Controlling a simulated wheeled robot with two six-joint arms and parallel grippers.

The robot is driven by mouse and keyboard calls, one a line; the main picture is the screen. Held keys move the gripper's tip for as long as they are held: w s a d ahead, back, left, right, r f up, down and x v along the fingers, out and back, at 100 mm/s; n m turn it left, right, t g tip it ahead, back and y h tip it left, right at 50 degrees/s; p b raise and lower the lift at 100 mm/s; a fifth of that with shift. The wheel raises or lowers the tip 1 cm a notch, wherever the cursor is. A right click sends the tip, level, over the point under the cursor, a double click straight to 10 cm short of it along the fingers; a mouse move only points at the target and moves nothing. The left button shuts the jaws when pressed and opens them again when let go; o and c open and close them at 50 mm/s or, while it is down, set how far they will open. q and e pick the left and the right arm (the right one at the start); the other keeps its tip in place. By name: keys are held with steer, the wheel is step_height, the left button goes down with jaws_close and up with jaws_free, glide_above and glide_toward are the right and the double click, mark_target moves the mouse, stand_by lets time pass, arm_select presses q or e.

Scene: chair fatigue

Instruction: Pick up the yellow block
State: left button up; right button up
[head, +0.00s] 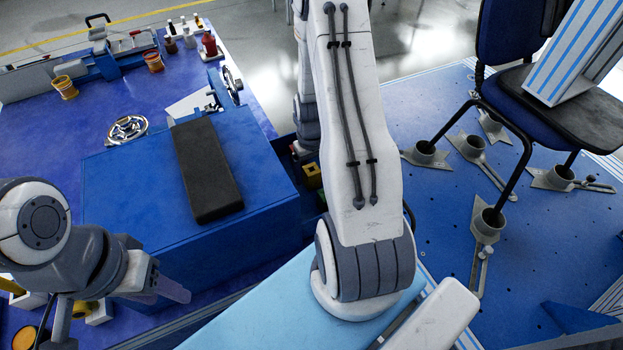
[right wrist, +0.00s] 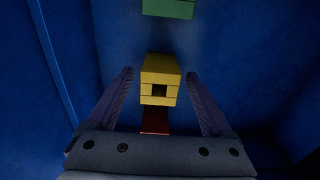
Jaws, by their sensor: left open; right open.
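The yellow block (right wrist: 160,76), with a square dark hole in its end, lies between the two fingers of my right gripper (right wrist: 159,78) in the right wrist view. Gaps show on both sides of it, so the fingers appear apart from it. A small yellow thing, probably the same block, shows in the dark gap beside the blue bench in the head view (head: 312,175). My right gripper is not clearly visible there. My left gripper (head: 172,290) is open and empty at the lower left of the head view, away from the block.
A red block (right wrist: 155,121) lies at the near end of the yellow one, and a green block (right wrist: 168,8) beyond it. Blue walls enclose them. The blue bench (head: 110,190) carries a black pad (head: 205,165). A chair (head: 590,115) stands on a blue platform at right.

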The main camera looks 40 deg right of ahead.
steer(key=shift+f, duration=0.95)
steer(key=shift+r, duration=0.1)
jaws_close()
